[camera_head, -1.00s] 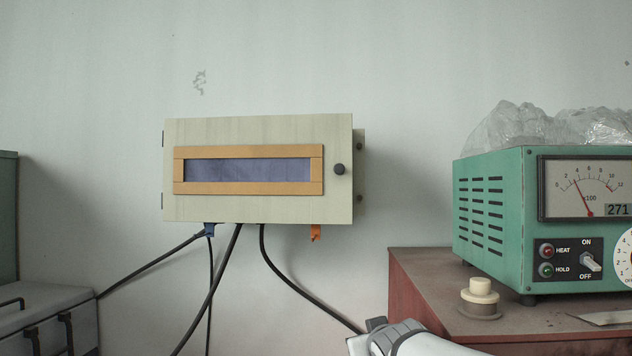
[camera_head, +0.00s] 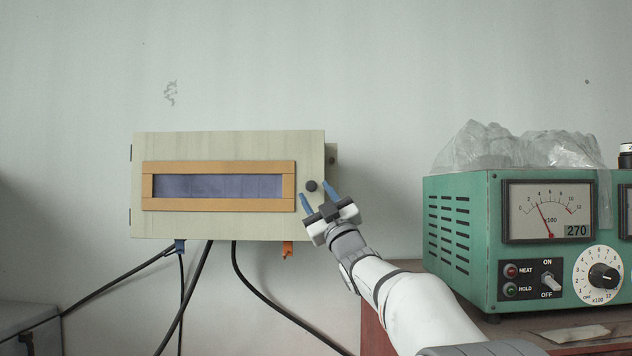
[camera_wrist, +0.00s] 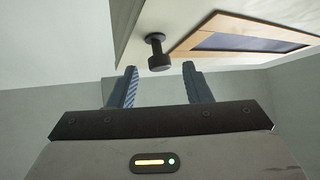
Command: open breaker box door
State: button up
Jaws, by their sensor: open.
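The breaker box door (camera_head: 230,148) is a pale panel on the wall with an orange-framed blue window (camera_head: 218,186). It looks shut or nearly so, with hinges on its left edge. A dark round knob (camera_head: 311,186) sits near its right edge. My gripper (camera_head: 316,197) is open at the knob, with its blue fingers either side of it in the picture. In the wrist view the knob (camera_wrist: 159,54) stands on a short stem, between and just beyond the tips of my open fingers (camera_wrist: 160,76). I see no contact.
Black cables (camera_head: 197,285) hang below the box, with a blue clip and an orange tag (camera_head: 287,249) at its lower edge. A green meter unit (camera_head: 464,240) stands on a reddish-brown cabinet at right. Plain wall surrounds the box.

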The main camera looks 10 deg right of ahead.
aim_at(313, 188)
jog(key=p+x, duration=0.1)
jog(key=x, duration=0.3)
jog(key=shift+c, duration=0.4)
jog(key=shift+d, duration=0.1)
grip_shut()
